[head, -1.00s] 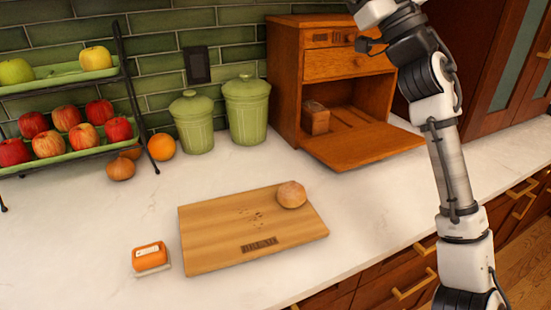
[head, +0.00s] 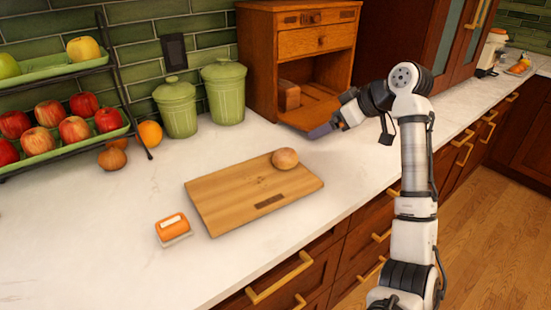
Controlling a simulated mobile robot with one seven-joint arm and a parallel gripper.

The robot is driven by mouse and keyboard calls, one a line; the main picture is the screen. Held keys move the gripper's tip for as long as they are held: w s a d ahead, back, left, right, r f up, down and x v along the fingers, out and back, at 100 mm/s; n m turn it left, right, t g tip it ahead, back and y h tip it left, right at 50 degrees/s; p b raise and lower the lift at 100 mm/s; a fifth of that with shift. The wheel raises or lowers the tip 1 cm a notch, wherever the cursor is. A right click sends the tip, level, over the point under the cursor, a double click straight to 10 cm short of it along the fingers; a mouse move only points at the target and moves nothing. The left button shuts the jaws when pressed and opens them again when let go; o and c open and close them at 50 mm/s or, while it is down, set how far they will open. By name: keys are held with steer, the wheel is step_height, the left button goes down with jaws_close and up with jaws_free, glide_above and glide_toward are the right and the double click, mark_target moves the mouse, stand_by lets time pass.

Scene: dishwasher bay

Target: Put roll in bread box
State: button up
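The roll (head: 285,158), round and light brown, sits on the far right part of the wooden cutting board (head: 225,198). The wooden bread box (head: 262,62) stands at the back of the counter with its front door folded down open. A brown loaf-like block (head: 289,95) is inside it on the left. My gripper (head: 321,131) is in front of the bread box, over or near the lowered door's front edge, to the right of and beyond the roll. It is apart from the roll. The fingers are small and seen from the side, so their opening is unclear.
An orange-topped butter dish (head: 173,228) is left of the board. Two green canisters (head: 224,92) stand left of the bread box. A fruit rack (head: 70,135) with apples is at the left; an orange and an onion lie beside it. The front counter is clear.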

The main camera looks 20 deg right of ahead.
mark_target(291, 153)
steer(key=shift+n+g+y, duration=0.5)
steer(key=shift+n+g, duration=0.1)
steer(key=shift+n, duration=0.2)
steer(key=a+f, duration=0.1)
steer(key=f, duration=0.1)
steer(key=w+a+f+p, duration=0.1)
steer(key=a+f, duration=0.3)
steer(key=shift+w+f+p, duration=0.15)
steer(key=shift+w+p, duration=0.15)
steer(key=shift+w, duration=0.05)
steer(key=p+x, duration=0.2)
steer(key=x, duration=0.3)
steer(key=shift+s+a+f, duration=0.1)
steer(key=shift+a, duration=0.25)
steer(key=shift+w+a+f, duration=0.2)
steer(key=shift+w+f, duration=0.05)
steer(key=shift+f, duration=0.2)
steer(key=c, duration=1.1)
steer(key=shift+r, duration=0.2)
steer(key=shift+c, duration=0.2)
